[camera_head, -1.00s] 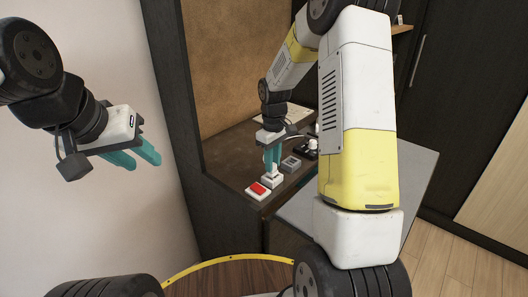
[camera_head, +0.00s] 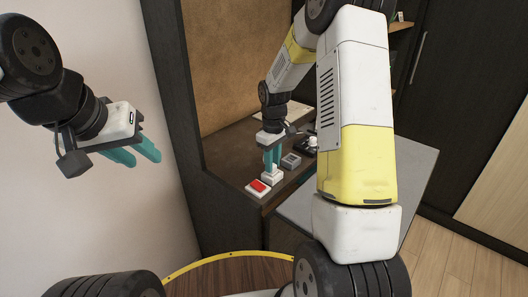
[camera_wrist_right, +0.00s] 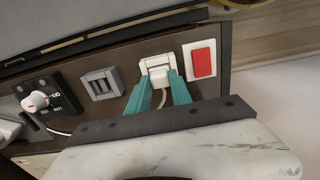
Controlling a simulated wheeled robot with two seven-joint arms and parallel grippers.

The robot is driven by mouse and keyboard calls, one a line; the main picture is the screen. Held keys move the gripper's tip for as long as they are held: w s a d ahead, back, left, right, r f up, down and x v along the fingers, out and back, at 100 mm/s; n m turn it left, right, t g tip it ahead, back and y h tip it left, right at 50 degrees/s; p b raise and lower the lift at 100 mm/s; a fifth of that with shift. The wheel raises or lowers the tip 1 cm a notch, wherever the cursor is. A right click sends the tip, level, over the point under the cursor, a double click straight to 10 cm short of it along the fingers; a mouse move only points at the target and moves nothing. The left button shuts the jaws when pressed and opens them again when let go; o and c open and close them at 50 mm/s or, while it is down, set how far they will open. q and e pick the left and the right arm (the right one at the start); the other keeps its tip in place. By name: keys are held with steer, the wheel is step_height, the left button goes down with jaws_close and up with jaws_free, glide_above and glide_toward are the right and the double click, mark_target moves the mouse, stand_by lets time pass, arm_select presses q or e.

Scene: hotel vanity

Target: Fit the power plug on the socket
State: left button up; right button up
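The white power plug (camera_wrist_right: 161,78) is at the face of the white socket (camera_wrist_right: 145,66), with its pale cable trailing toward my wrist. My right gripper (camera_wrist_right: 162,90) has its teal fingers on both sides of the plug and appears shut on it. Whether the plug's pins are fully seated is hidden. In the head view, my right gripper (camera_head: 272,160) points down at the white socket (camera_head: 272,178) on the counter. My left gripper (camera_head: 135,157) is raised at the left, empty, with its two teal fingers apart.
A red switch on a white plate (camera_wrist_right: 203,63) sits beside the socket, and a grey switch block (camera_wrist_right: 102,84) on its other side. A black dial unit (camera_wrist_right: 46,102) stands farther along the dark counter (camera_head: 232,157). A light grey surface (camera_head: 415,170) lies at the right.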

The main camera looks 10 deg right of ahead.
steer(key=o, duration=0.4)
steer(key=shift+o, duration=0.2)
steer(key=shift+r, duration=0.4)
step_height(320, 180, up, 7)
steer(key=shift+r, duration=0.1)
steer(key=s+r+m+t, duration=0.2)
steer(key=s+r, duration=0.5)
steer(key=r, duration=0.2)
steer(key=s+a+r+m+t+y, duration=0.1)
steer(key=s+r+m+t, duration=0.1)
steer(key=s, duration=0.6)
steer(key=s+a+r+m+t+y, duration=0.1)
steer(key=s+r+m+t, duration=0.1)
steer(key=s+r, duration=0.3)
steer(key=shift+s+m, duration=0.5)
steer(key=shift+s, duration=1.65)
